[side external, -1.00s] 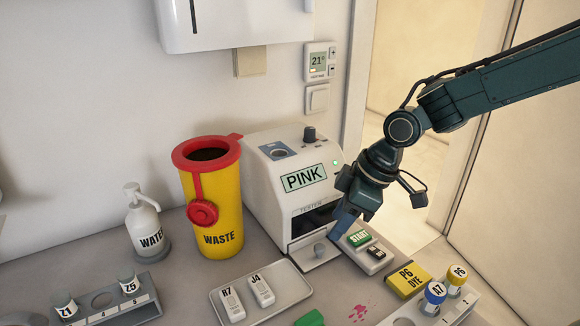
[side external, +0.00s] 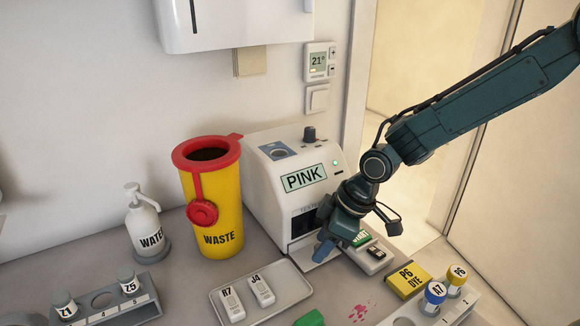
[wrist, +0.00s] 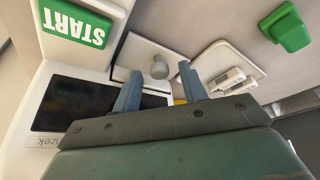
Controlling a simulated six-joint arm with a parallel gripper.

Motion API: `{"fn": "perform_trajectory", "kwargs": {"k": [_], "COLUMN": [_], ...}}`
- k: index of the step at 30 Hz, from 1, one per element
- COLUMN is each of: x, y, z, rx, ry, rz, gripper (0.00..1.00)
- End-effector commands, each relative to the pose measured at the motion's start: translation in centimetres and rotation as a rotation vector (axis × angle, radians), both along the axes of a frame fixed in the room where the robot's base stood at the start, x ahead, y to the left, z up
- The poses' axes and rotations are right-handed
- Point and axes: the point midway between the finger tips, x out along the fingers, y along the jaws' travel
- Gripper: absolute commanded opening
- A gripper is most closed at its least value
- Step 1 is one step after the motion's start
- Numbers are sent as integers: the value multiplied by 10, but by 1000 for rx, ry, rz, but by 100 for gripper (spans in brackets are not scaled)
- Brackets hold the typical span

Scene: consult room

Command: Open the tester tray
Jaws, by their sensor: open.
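The white tester (side external: 284,172) stands against the wall, with a screen reading PINK and a dark opening low on its front. Its tray front with a round grey knob (wrist: 159,68) shows in the wrist view, just beyond my fingertips. My gripper (wrist: 156,82) is open, its two blue fingers apart with the knob seen between and slightly past their tips. In the side view my gripper (side external: 322,250) is low in front of the tester and hides the knob and part of the tray front. I cannot tell whether a finger touches the knob.
A green START button (side external: 361,239) sits on a pad right of my gripper. A grey tray (side external: 283,305) with cassettes R7 and J4 lies in front. The yellow WASTE bin (side external: 222,215) stands left of the tester. The P6 DYE box (side external: 408,280) and vials are at right.

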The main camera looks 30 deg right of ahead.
Motion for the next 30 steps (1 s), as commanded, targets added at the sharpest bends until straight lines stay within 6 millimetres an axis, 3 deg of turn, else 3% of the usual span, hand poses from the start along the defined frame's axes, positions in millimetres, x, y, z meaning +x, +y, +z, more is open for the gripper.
{"fn": "perform_trajectory", "kwargs": {"k": [1,6,8,17,30], "x": [0,0,0,-6,-67], "y": [0,0,0,0,2], "z": [0,0,0,1,1], "rx": [0,0,0,0,1], "ry": [0,0,0,0,0], "rz": [0,0,0,0,4], "gripper": [42,9,0,0,0]}}
